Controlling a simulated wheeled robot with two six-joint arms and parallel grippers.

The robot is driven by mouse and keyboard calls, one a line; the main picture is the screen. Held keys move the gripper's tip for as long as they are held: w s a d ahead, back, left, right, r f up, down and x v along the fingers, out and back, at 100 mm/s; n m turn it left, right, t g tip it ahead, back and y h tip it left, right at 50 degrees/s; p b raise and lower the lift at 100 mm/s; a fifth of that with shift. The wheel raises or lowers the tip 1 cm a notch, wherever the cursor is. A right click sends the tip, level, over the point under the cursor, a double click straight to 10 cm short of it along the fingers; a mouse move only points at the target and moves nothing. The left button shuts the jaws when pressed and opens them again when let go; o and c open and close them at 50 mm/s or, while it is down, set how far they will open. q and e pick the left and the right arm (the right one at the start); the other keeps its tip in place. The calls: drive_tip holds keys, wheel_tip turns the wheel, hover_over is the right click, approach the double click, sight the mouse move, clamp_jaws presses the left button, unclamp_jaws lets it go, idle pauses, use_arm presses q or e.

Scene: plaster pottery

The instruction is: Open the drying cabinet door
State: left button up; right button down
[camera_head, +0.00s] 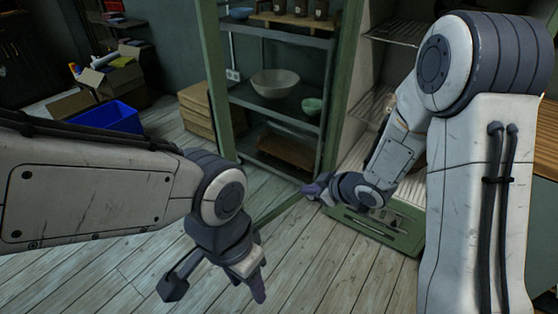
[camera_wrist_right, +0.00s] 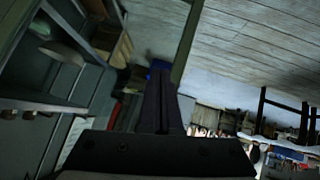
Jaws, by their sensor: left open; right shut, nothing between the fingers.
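The drying cabinet (camera_head: 385,232) stands at centre right, with a green base and frame and wire shelves in its pale interior. Its green-framed door (camera_head: 216,75) stands swung outward to the left, and a shelf unit shows through its panel. My right gripper (camera_head: 314,191) is shut and empty, in front of the cabinet opening close to the door's lower part; I cannot tell if it touches. In the right wrist view its fingers (camera_wrist_right: 160,108) are together beside a green bar (camera_wrist_right: 187,45). My left gripper (camera_head: 214,287) is open and empty, low over the floor left of the door.
A dark shelf unit (camera_head: 270,104) with bowls stands behind the door. Cardboard boxes (camera_head: 112,82) and a blue bin (camera_head: 107,117) are at the back left. A wooden surface (camera_head: 546,150) is at the far right. The plank floor between is clear.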

drive_tip(key=s+d+r+t+y+p, duration=0.2)
drive_tip(key=s+d+r+y, duration=0.15)
drive_tip(key=y, duration=0.55)
use_arm(q)
wheel_tip(320, 180, up, 5)
drive_tip(key=shift+f+p, duration=0.2)
drive_tip(key=shift+p, duration=0.8)
use_arm(e)
drive_tip(key=x, duration=1.3)
drive_tip(key=shift+s+a+r, duration=0.25)
drive_tip(key=shift+a+r, duration=0.1)
